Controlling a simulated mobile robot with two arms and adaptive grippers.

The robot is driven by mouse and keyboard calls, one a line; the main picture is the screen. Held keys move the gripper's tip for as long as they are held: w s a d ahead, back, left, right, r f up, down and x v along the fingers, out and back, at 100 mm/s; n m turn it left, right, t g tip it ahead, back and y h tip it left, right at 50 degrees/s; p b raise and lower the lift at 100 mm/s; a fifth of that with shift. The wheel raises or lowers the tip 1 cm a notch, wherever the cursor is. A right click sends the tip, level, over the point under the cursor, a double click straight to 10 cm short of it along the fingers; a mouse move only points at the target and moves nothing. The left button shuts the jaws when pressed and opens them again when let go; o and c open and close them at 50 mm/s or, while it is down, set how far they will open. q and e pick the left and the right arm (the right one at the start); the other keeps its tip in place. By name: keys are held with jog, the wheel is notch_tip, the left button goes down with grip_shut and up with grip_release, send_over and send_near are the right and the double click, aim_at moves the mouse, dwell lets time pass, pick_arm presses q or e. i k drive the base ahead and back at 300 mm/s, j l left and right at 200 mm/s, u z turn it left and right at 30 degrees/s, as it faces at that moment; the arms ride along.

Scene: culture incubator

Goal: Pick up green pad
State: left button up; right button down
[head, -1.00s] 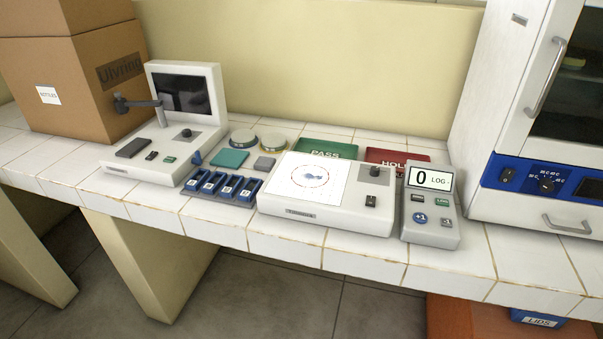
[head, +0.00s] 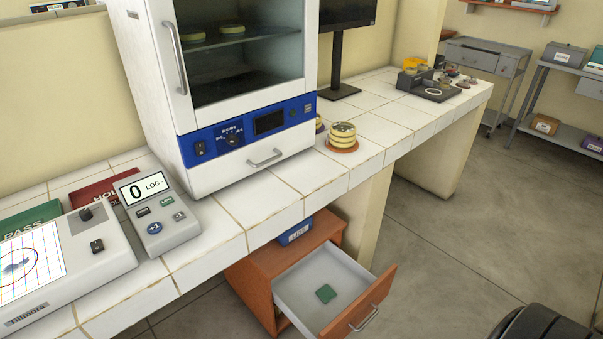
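A small green pad (head: 326,293) lies flat on the light grey floor of an open drawer (head: 301,284). The drawer is pulled out of an orange-brown wooden cabinet (head: 251,289) below the white tiled counter. Nothing covers the pad in the head view. Neither of my grippers shows in the head view.
A white incubator (head: 216,91) with a blue control panel stands on the counter (head: 276,201) above the cabinet. A blue bin (head: 295,232) sits on the cabinet top. Stacked yellow-lidded dishes (head: 342,136) stand right of the incubator.

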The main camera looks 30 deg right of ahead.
aim_at(325, 293)
jog(key=l+z, duration=0.1)
jog(key=z, duration=1.1)
jog(key=l+u, duration=0.1)
